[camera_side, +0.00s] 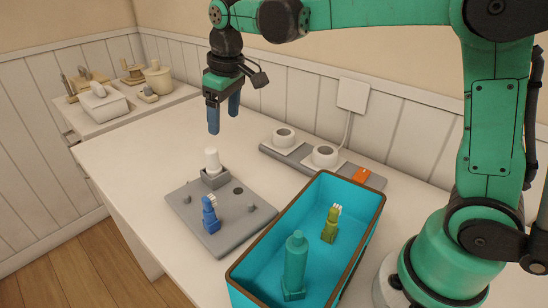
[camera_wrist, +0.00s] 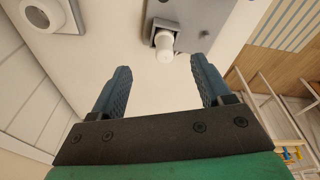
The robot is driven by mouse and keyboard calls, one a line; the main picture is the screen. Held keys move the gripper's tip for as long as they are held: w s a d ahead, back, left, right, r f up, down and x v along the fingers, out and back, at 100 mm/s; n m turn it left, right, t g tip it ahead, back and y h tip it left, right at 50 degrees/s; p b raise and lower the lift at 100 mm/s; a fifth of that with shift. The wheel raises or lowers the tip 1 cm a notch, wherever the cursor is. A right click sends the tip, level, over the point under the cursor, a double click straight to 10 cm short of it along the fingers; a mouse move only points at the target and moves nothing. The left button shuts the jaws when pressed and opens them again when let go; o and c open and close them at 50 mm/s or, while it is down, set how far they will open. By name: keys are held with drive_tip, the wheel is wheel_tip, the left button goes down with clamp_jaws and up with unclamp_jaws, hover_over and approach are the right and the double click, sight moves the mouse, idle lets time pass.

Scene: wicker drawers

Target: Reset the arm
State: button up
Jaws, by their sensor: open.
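My gripper (camera_side: 224,117) hangs over the table with its blue fingers pointing down, open and empty. In the wrist view its two fingers (camera_wrist: 160,85) stand well apart with bare table between them. Below it in the side view, a white-topped piece (camera_side: 212,160) stands in a grey holder on the grey board (camera_side: 238,232). The same white piece shows in the wrist view (camera_wrist: 165,50), beyond the fingertips and apart from them. A blue piece (camera_side: 210,216) stands on the board.
A turquoise crate (camera_side: 365,225) with a brown rim holds a green bottle-like piece (camera_side: 295,262) and a yellow-green piece (camera_side: 330,226). A grey strip with two white round items (camera_side: 284,138) and an orange block (camera_side: 369,178) lies behind. The table's left part is clear.

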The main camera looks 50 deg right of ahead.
drive_tip(key=s+d+f+m+t, duration=0.2)
drive_tip(key=s+t, duration=0.3)
drive_tip(key=s, duration=0.8)
drive_tip(key=shift+s+f+m, duration=0.25)
drive_tip(key=shift+f+m, duration=0.3)
drive_tip(key=shift+m, duration=0.25)
